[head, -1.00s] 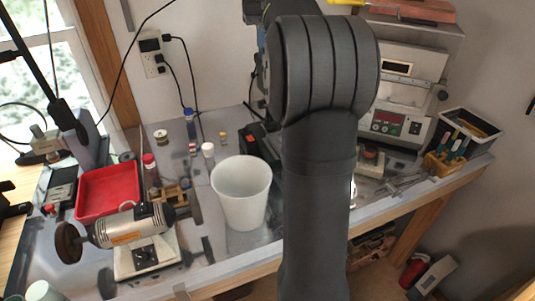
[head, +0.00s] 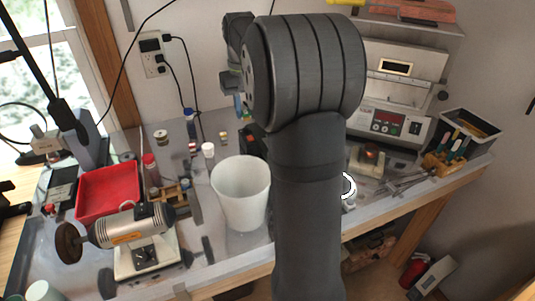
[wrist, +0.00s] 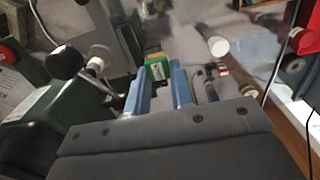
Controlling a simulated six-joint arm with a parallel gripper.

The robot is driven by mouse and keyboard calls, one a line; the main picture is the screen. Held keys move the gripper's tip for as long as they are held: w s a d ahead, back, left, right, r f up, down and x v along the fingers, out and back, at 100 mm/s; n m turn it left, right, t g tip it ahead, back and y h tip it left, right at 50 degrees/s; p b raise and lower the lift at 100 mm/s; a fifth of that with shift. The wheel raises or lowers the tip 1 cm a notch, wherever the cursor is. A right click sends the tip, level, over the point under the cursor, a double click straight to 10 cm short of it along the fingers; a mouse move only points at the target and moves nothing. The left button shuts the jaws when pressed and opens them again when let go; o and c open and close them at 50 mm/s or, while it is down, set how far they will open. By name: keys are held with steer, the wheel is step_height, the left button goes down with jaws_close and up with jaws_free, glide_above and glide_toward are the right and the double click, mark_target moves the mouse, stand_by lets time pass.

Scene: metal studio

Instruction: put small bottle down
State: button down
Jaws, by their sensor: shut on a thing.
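In the wrist view, my gripper (wrist: 159,78) has its two blue fingers closed on a small green bottle (wrist: 158,71) with a yellow band at its far end. The bottle shows between the fingertips. In the head view my dark arm covers much of the middle, and the wrist end shows behind it, above the back of the bench. The held bottle cannot be made out clearly there. The grey metal bench top (head: 227,245) lies below. I cannot tell whether the bottle touches it.
A white bin (head: 241,193) stands mid-bench, left of my arm. Small bottles, including a white-capped one (head: 208,150), stand behind it. A red tray (head: 107,190) and a bench grinder (head: 130,228) are at left. A grey machine (head: 395,100) and a tool box (head: 470,130) are at right.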

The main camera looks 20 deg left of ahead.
step_height(320, 180, down, 20)
steer(key=shift+r, duration=0.15)
stand_by(0.3)
steer(key=c, duration=1.3)
jaws_free()
steer(key=shift+o, duration=0.2)
step_height(320, 180, up, 11)
steer(key=shift+o, duration=0.6)
steer(key=shift+r, duration=0.55)
